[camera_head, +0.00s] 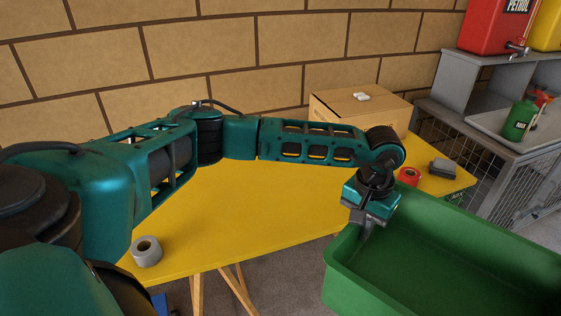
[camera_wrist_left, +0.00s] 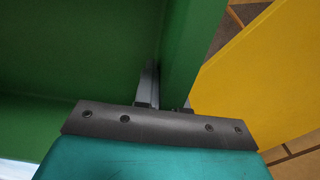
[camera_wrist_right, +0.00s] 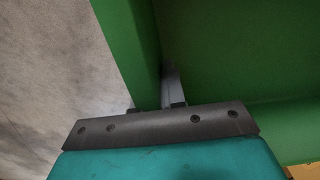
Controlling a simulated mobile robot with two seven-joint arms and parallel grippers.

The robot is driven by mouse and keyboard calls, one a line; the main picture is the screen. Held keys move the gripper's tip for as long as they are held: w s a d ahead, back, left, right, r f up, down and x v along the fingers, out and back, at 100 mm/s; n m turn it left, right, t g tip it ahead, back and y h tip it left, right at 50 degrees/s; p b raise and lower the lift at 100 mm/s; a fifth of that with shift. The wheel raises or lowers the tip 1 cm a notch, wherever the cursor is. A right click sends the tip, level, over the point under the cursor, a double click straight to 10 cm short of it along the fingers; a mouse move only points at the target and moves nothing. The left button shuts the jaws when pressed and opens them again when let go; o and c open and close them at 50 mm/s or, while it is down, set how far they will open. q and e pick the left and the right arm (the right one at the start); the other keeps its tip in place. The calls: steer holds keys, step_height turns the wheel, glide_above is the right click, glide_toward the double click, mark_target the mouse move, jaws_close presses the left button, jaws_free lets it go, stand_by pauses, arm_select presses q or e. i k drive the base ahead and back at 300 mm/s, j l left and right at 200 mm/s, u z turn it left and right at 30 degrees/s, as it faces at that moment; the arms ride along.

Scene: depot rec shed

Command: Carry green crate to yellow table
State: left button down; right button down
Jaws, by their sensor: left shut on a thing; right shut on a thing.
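The green crate (camera_head: 345,282) is at the lower right of the head view, in front of the yellow table's edge, and its visible inside is empty. My left gripper (camera_head: 366,228) is shut on its left wall near the far corner. In the left wrist view the fingers (camera_wrist_left: 165,95) straddle the crate's wall (camera_wrist_left: 190,50). My right gripper is outside the head view. In the right wrist view it (camera_wrist_right: 165,90) is shut on another wall of the crate (camera_wrist_right: 130,40). The yellow table (camera_head: 240,215) stands beyond and left of the crate. The crate's near end is cut off.
On the table are a grey tape roll (camera_head: 147,251), a cardboard box (camera_head: 360,108), a red tape roll (camera_head: 409,176) and a dark grey block (camera_head: 443,168). The table's middle is clear. A grey shelf unit (camera_head: 480,125) with a green can (camera_head: 519,120) stands at right.

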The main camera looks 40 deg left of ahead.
mark_target(290, 182)
steer(key=i+u, duration=0.25)
steer(key=u, duration=0.2)
steer(key=i+u, duration=0.2)
steer(key=u, duration=0.25)
steer(key=i+l+u, duration=0.2)
steer(key=u, duration=0.2)
steer(key=i+l+u, duration=0.25)
steer(key=u, duration=0.15)
steer(key=i+l+u, duration=0.35)
